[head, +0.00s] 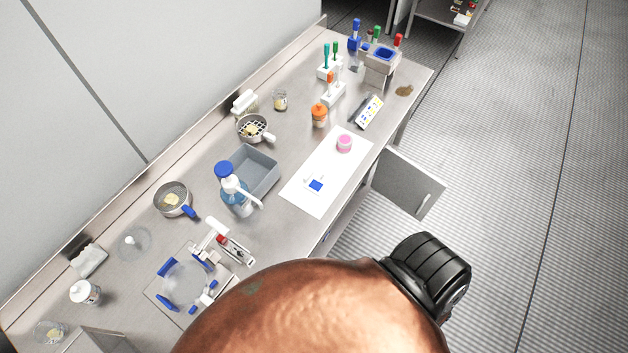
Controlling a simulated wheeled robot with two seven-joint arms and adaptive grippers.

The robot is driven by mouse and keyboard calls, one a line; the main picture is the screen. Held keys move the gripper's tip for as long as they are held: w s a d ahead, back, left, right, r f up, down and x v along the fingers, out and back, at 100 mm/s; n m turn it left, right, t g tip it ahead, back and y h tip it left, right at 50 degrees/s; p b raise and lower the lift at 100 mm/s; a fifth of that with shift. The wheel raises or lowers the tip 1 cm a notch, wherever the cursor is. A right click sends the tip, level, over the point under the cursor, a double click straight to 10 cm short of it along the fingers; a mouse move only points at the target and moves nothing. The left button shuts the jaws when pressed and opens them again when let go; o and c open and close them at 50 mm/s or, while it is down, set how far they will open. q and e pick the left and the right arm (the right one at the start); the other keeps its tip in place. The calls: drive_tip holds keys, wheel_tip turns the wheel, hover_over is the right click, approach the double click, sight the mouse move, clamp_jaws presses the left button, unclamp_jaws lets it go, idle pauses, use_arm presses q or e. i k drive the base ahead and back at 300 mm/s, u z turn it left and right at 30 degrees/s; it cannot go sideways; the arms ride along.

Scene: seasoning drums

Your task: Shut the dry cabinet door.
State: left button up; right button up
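A grey cabinet door (405,184) stands open in the head view, right of the middle. It sticks out from below the front edge of the metal counter (322,213) over the floor. I take this to be the dry cabinet door. The inside of the cabinet is hidden under the counter. Neither of my grippers shows in this view.
A large copper drum-like body (310,310) with a black ribbed part (432,278) fills the bottom foreground, close to the door's near side. The counter holds a grey bin (252,170), a pump bottle (235,188) and a white mat (310,190). Floor right of the door is clear.

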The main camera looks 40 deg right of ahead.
sight(406, 184)
drive_tip(key=z, duration=0.6)
drive_tip(key=k, duration=0.85)
drive_tip(key=z, duration=1.05)
drive_tip(key=k, duration=0.4)
drive_tip(key=u, duration=0.05)
drive_tip(key=i, duration=0.75)
drive_tip(key=z, duration=0.3)
drive_tip(key=k, duration=0.5)
drive_tip(key=z, duration=1.4)
drive_tip(key=i, duration=0.95)
drive_tip(key=u, duration=0.1)
